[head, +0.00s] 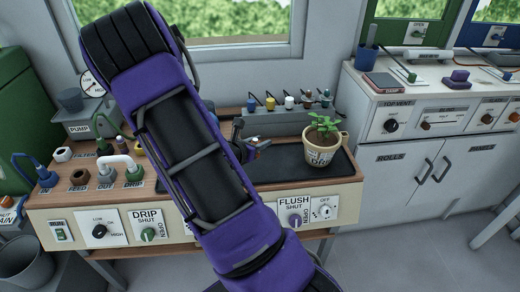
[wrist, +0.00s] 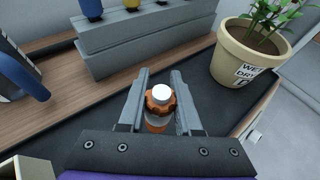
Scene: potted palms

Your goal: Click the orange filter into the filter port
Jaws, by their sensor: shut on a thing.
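The orange filter (wrist: 158,103), a ribbed orange cap with a white top, sits between the two grey fingers of my gripper (wrist: 160,80) in the wrist view. The gripper is shut on it, over the black mat; I cannot tell its height. In the head view my gripper (head: 256,147) is small and partly behind my purple arm, left of the potted plant, and the filter is not clear there. A FILTER label (head: 104,153) shows on the wooden bench top at the left. The port itself cannot be made out surely; my arm covers part of that area.
A potted plant (head: 322,148) in a cream pot stands right of my gripper, near the mat's right end. Behind is a grey rack (head: 275,121) of coloured bottles. The black mat (head: 285,167) has free room.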

